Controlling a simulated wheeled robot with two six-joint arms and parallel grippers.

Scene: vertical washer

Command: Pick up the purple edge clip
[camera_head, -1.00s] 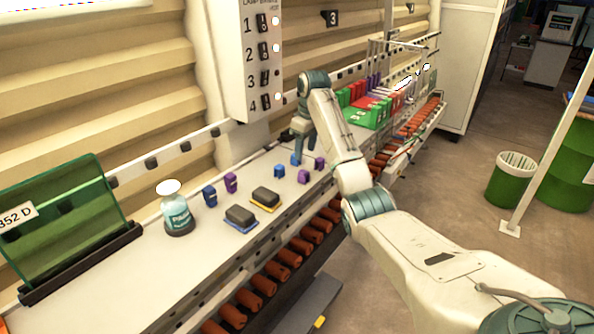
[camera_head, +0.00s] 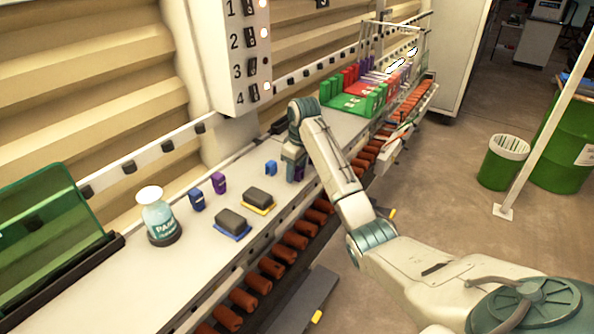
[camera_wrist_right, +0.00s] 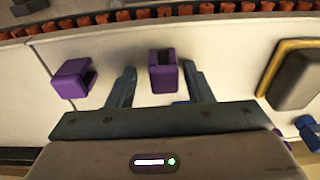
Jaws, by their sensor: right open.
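In the right wrist view, a purple edge clip (camera_wrist_right: 163,77) lies on the white ledge between the two spread fingers of my right gripper (camera_wrist_right: 159,70). There is a gap on each side, and the fingers are open and empty. A second purple clip (camera_wrist_right: 73,78) lies left of the left finger. In the head view my right gripper (camera_head: 294,165) points down at the ledge and largely hides the clips there; a bit of purple (camera_head: 300,173) shows beside it. Another purple clip (camera_head: 219,183) stands farther left, beside a blue clip (camera_head: 196,199). My left gripper is not in view.
A blue clip (camera_head: 270,168) stands just left of my right gripper. Two dark blocks with yellow (camera_head: 258,198) and blue (camera_head: 232,222) edges lie nearer the ledge's front. A spray bottle (camera_head: 159,218) stands at left. A green rack (camera_head: 352,102) is beyond the arm.

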